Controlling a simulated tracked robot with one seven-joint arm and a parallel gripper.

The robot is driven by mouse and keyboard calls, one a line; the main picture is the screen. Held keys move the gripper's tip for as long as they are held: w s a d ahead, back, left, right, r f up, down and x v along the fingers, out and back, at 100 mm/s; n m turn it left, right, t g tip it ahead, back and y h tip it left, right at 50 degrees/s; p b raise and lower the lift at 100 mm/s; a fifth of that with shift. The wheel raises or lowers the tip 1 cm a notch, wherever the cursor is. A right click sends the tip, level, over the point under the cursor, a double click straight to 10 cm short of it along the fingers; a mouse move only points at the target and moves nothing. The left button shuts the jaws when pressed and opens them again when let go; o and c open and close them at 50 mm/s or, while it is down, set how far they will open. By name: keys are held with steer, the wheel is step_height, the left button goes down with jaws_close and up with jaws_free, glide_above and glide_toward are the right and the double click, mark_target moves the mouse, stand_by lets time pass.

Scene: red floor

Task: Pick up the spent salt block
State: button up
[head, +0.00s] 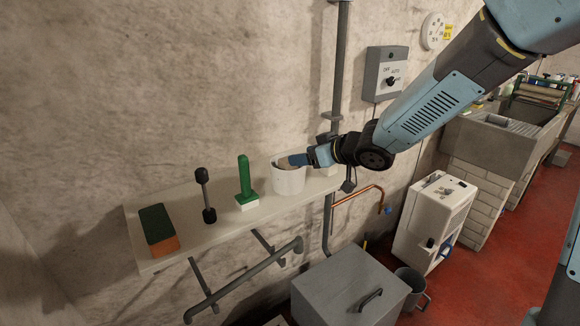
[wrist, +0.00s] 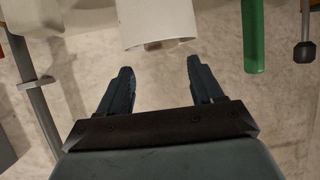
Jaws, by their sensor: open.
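A white round pot (head: 289,181) stands on the wall shelf, open at the top. In the wrist view the pot (wrist: 155,18) appears upside down, with a small pale brownish piece (wrist: 152,45) showing at its mouth; this may be the spent salt block, but I cannot tell for sure. My gripper (head: 294,160) reaches in from the right at the height of the pot's rim. In the wrist view my gripper (wrist: 160,67) is open and empty, its two fingers apart just short of the rim, one toward each side.
On the shelf (head: 165,200), left of the pot, stand a green-handled tool (head: 244,178), a black-ended dumbbell-like tool (head: 206,196) and a green-and-orange block (head: 158,229). A grey switch box (head: 385,74) hangs on the wall above. A grey lidded bin (head: 345,285) stands below.

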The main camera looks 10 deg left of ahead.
mark_target(288, 165)
steer(key=shift+s+f+x, duration=0.1)
steer(key=shift+f+x, duration=0.05)
steer(key=shift+x, duration=1.15)
steer(key=shift+s+f+x, duration=0.1)
steer(key=shift+x, duration=1.2)
steer(key=shift+d, duration=0.1)
steer(key=shift+c, duration=0.2)
steer(key=c, duration=0.9)
